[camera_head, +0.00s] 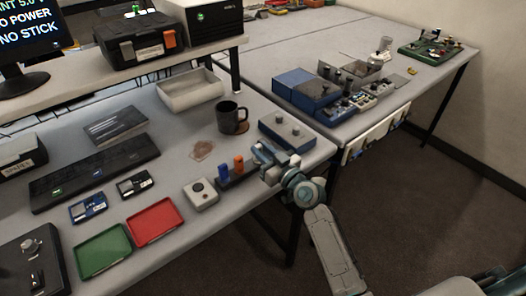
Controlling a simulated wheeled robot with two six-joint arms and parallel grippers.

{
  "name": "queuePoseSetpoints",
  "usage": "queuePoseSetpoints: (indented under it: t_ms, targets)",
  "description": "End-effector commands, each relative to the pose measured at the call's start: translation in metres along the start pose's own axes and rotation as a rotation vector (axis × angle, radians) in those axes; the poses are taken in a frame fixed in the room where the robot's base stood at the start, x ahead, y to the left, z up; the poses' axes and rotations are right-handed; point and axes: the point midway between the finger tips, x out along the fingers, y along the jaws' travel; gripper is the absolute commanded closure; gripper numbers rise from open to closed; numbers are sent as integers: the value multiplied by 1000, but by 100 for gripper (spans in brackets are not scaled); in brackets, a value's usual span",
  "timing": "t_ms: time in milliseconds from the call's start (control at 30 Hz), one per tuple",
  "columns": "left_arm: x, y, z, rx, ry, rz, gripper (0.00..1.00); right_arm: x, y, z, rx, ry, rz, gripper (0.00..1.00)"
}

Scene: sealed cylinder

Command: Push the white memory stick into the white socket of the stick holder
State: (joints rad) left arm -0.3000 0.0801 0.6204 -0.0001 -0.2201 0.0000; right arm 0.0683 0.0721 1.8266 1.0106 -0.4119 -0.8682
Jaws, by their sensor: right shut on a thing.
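The stick holder (234,181) is a small dark block near the right edge of the near table. A blue stick and an orange stick (238,163) stand upright in it. My right gripper (264,163) is at the holder's right end, shut on what I take to be the white memory stick. The fingers hide most of that stick, and I cannot tell whether it touches the holder. The white socket cannot be made out behind the gripper. My left gripper is not in view.
A dark mug (231,118) stands behind the holder. A white box with a round dial (201,194) is left of the holder. Red (156,222) and green (103,251) trays lie further left.

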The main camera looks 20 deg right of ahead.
Motion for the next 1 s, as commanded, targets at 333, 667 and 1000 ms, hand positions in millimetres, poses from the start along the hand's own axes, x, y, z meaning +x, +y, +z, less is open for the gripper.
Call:
queuePoseSetpoints:
  t_ms: [333,667,1000]
  targets:
    - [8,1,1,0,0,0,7,0,0,7,-1,0,0,100]
    - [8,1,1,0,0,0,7,0,0,7,0,0,0,52]
    - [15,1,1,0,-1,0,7,-19,0,10,-2,-1,0,52]
